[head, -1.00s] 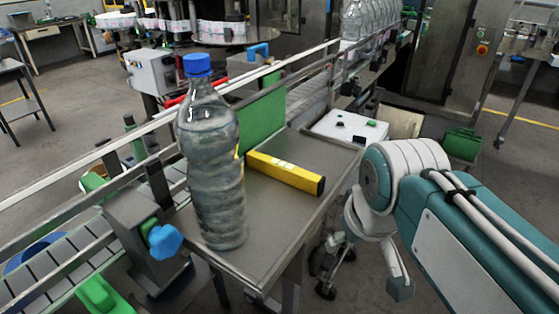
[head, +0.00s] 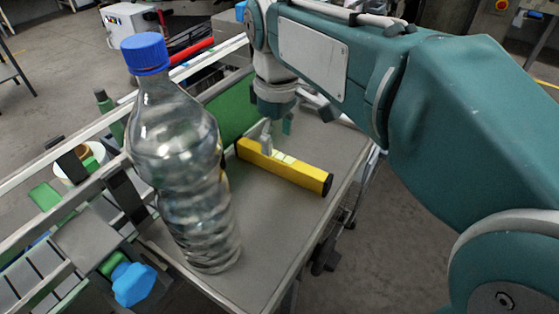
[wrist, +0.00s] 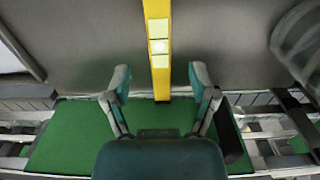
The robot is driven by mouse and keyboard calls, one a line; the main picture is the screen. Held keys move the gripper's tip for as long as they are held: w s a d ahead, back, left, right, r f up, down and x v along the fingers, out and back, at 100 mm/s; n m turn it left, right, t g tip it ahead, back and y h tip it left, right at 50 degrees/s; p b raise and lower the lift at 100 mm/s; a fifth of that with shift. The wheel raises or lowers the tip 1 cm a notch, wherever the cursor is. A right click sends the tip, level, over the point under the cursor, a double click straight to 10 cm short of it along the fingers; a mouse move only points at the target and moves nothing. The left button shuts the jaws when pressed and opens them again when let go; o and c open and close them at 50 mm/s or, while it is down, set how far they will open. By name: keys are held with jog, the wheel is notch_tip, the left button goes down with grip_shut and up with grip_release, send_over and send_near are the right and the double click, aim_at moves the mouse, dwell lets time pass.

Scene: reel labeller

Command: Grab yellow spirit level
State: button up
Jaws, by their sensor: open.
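The yellow spirit level (head: 290,170) lies flat on the grey metal table, behind and to the right of the plastic bottle. In the wrist view the yellow spirit level (wrist: 159,45) runs down from the top edge, with its pale vial windows showing. My gripper (head: 277,137) is just above the level, near its far left part. In the wrist view my open gripper (wrist: 158,82) has one finger on each side of the level's line, with nothing held. I cannot tell how high the fingers are above the table.
A large clear bottle (head: 185,165) with a blue cap stands upright at the table's left, close to the level. A green panel (head: 232,108) rises behind the level. Conveyor rails run along the left. The grey table (head: 270,230) is clear in front.

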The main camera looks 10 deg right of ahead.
aim_at(280, 157)
notch_tip(280, 157, down, 6)
jog(key=shift+s+d+r, duration=0.1)
jog(key=shift+s+d, duration=0.05)
grip_shut()
